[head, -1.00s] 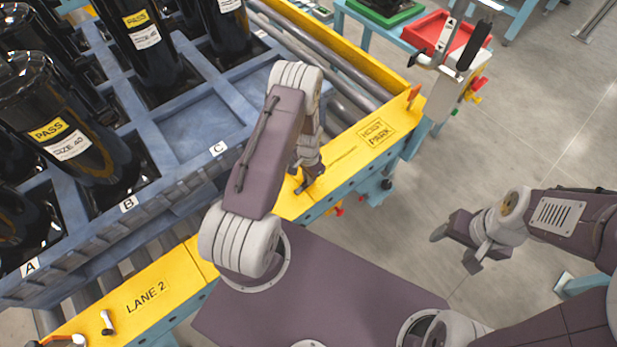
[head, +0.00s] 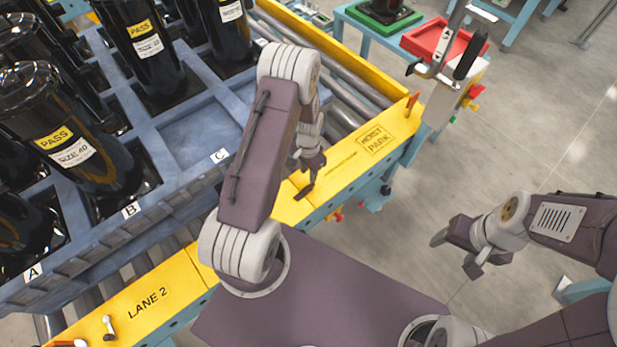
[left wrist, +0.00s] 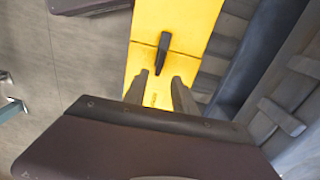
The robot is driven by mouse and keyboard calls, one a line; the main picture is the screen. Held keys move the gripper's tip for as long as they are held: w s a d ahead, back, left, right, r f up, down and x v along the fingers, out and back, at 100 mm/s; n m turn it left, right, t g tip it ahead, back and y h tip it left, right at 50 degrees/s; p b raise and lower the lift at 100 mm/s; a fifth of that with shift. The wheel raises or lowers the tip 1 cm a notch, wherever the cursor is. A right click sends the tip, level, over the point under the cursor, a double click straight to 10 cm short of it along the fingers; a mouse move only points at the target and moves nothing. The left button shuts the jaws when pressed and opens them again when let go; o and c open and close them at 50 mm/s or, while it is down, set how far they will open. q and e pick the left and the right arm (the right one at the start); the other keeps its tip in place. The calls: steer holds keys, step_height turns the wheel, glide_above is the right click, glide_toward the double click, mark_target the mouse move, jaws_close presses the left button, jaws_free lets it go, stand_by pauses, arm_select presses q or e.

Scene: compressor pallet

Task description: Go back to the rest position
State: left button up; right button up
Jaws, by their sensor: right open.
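My left gripper (head: 310,168) is above the yellow rail (head: 345,160), on the side of the pallet facing me. In the left wrist view its two grey fingers (left wrist: 161,90) are spread with nothing between them. A small black piece (left wrist: 163,52) lies on the yellow rail beyond the fingertips; a dark piece (head: 304,191) also shows below the gripper in the head view. My right gripper (head: 458,256) is over the grey floor at the right, its fingers apart and empty.
A blue pallet (head: 185,185) with several black compressors (head: 80,135) stands at the left on rollers. A hoist handle (head: 468,55) stands past the rail's "HOIST PARK" mark, near a red tray (head: 425,40). The floor (head: 530,130) at the right is mostly clear.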

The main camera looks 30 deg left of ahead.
arm_select(q)
steer(key=shift+r, duration=0.25)
steer(key=shift+r, duration=0.1)
steer(key=w+d+r+m+t+p, duration=0.1)
steer(key=w+d+r+p, duration=0.1)
steer(key=r, duration=0.7)
steer(key=w+d+r+t+p, duration=0.2)
steer(key=r+p, duration=0.1)
steer(key=r, duration=0.6)
steer(key=s+d+r+n+p, duration=0.1)
steer(key=s+d+r+p, duration=0.15)
steer(key=s+r, duration=0.5)
steer(key=s+d+n+g, duration=0.1)
steer(key=s+n, duration=0.3)
steer(key=s, duration=0.5)
steer(key=shift+f+n+g+b, duration=0.15)
steer(key=shift+n+g+b, duration=0.25)
steer(key=shift+b, duration=0.05)
